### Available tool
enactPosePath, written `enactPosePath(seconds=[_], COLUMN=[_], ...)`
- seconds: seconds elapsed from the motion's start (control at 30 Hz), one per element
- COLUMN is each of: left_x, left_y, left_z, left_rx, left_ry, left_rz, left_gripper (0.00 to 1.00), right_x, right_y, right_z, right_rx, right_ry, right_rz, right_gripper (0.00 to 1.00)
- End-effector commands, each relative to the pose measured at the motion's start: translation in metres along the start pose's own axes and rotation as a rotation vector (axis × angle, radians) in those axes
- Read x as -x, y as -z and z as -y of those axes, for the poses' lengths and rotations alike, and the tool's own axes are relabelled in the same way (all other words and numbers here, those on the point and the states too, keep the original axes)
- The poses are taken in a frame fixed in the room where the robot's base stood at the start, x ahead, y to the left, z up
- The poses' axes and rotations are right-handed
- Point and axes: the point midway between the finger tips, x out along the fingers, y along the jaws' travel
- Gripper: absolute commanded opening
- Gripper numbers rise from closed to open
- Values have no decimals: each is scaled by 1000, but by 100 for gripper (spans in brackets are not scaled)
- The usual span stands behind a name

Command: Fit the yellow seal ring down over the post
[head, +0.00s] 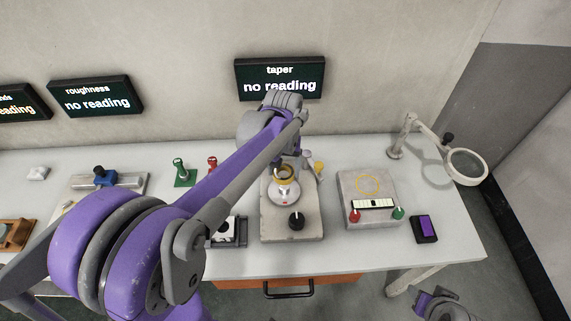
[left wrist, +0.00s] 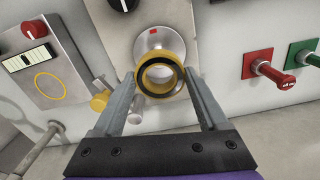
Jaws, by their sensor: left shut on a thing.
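The yellow seal ring (left wrist: 160,56) has a dark inner lining and sits between the fingertips of my left gripper (left wrist: 160,80), which is shut on it. In the head view the ring (head: 293,178) and my left gripper (head: 279,163) are over a round silver base (head: 284,198) with a red mark, on a grey block. The silver base also shows behind the ring in the left wrist view (left wrist: 150,42). The post cannot be told apart clearly; the ring hides the middle of the base. My right gripper (head: 443,304) is at the lower right edge, its jaws unclear.
The block (head: 271,226) has a black knob (head: 295,221). Yellow and grey pegs (head: 318,167) stand close behind it. To the right are a plate with red and green buttons (head: 352,190), a purple-topped box (head: 424,229) and a magnifier (head: 466,166). The "taper" display (head: 280,78) shows "no reading".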

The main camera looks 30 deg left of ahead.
Motion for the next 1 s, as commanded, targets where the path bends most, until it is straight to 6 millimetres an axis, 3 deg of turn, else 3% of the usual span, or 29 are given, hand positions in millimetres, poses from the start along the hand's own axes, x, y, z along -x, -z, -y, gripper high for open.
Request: enactPosePath(seconds=[0.5,1.0], left_x=[-41,-45], left_y=[0,0], left_z=[0,0], left_rx=[0,0], left_ry=[0,0], left_rz=[1,-1], left_gripper=[18,18], right_x=[-22,-25], right_y=[-23,-26], right_z=[0,0], right_rx=[0,0], right_ry=[0,0], right_rz=[19,21], right_gripper=[50,50])
